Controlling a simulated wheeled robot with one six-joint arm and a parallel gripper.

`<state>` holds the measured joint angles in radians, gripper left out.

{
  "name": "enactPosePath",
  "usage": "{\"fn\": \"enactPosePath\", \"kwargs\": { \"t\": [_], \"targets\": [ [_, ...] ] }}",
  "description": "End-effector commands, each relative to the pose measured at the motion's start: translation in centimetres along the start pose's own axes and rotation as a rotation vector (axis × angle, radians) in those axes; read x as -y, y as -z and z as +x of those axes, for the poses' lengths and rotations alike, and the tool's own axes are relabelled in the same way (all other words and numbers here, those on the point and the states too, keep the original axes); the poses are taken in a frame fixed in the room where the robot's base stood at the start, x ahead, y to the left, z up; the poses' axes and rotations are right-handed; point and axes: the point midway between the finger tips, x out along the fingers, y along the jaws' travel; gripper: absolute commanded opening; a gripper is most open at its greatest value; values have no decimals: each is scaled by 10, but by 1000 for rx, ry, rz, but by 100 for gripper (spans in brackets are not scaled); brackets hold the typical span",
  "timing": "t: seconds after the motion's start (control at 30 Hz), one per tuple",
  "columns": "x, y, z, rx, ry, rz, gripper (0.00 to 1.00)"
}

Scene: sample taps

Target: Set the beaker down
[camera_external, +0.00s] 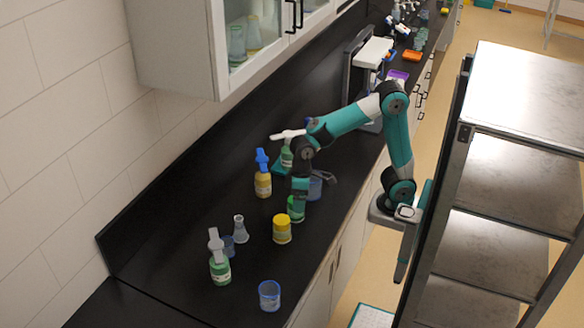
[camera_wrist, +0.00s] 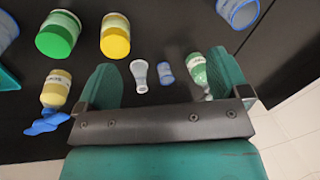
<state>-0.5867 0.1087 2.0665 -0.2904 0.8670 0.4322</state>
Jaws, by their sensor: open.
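Clear, blue-rimmed beakers stand on the black counter. One beaker (camera_external: 269,296) is near the front edge and also shows at the upper right of the wrist view (camera_wrist: 238,12). A second beaker (camera_external: 315,187) is beside my gripper, partly hidden by the arm; a blue-rimmed vessel shows cut off at the wrist view's left edge (camera_wrist: 5,30). A small beaker (camera_external: 228,245) stands by a flask and shows in the wrist view (camera_wrist: 165,73). My gripper (camera_external: 299,193) points down over the counter. In the wrist view its fingers (camera_wrist: 165,86) are apart, with no beaker held.
A green-lidded jar (camera_external: 296,209) is just below my gripper, with a yellow-lidded jar (camera_external: 282,229) nearby. A flask (camera_external: 240,229), a green spray bottle (camera_external: 220,266) and a yellow blue-topped bottle (camera_external: 263,180) stand around. Counter between the front beaker and spray bottle is clear.

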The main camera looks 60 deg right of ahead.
Motion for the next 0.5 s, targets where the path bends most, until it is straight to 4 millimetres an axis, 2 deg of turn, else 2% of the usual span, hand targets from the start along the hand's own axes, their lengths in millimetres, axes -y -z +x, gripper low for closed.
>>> {"fn": "enactPosePath", "kwargs": {
  "t": [0.03, 0.1, 0.2, 0.33, 0.5],
  "targets": [
    [-21, -27, -9, -20, 28, -33, 94],
    [-38, -60, -14, -46, 63, -97, 94],
    [-50, -98, -13, -80, 98, -168, 94],
    [-54, -125, -9, -109, 123, -223, 94],
    [-55, -132, -7, -115, 129, -241, 94]
  ]
}}
